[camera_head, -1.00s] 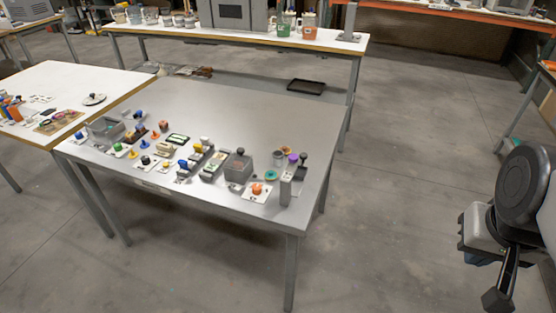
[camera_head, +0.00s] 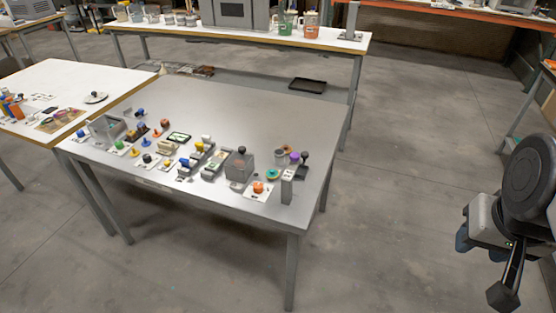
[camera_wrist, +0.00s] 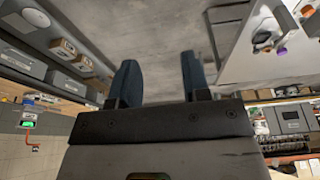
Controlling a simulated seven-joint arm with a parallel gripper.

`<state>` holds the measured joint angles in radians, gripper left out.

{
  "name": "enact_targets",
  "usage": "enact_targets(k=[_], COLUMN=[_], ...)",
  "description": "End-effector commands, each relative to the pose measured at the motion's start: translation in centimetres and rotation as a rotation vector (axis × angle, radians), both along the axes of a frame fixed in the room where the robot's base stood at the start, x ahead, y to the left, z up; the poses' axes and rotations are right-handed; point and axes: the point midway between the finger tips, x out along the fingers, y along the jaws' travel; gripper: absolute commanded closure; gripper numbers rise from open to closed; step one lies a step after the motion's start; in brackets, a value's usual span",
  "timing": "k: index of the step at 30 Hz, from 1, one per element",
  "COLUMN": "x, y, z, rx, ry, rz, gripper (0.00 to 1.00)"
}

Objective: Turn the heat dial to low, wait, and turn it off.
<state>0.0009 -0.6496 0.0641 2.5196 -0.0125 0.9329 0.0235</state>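Several coloured knobs and small controls stand in a band along the front of the grey metal table (camera_head: 225,115). An orange knob (camera_head: 258,188) sits on a white plate near the table's front right. A green knob (camera_head: 119,145) and a black knob (camera_head: 147,158) stand further left. Labels are too small to read, so I cannot tell which is the heat dial. My gripper is at the right edge of the head view, well away from the table. In the wrist view my gripper (camera_wrist: 158,62) has its two blue fingers apart with nothing between them.
A grey box (camera_head: 239,165) and a grey upright post (camera_head: 287,186) stand beside the orange knob. A white-topped table (camera_head: 60,80) adjoins at left. A bench (camera_head: 200,32) with a grey machine and cups stands behind. Open floor lies between the table and my arm.

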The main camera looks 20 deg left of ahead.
Motion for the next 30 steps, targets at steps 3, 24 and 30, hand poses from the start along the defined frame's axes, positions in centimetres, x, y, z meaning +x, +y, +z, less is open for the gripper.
enact_targets(k=[3,24,30], x=[0.9,16.9,20.9], y=[0.7,13.1,18.9], z=[2.9,3.6,0.4], rx=[-0.001,0.002,-0.003], ry=[-0.073,-0.131,-0.12], rz=[0.005,-0.04,-0.049], gripper=[0.39,0.39,0.39])
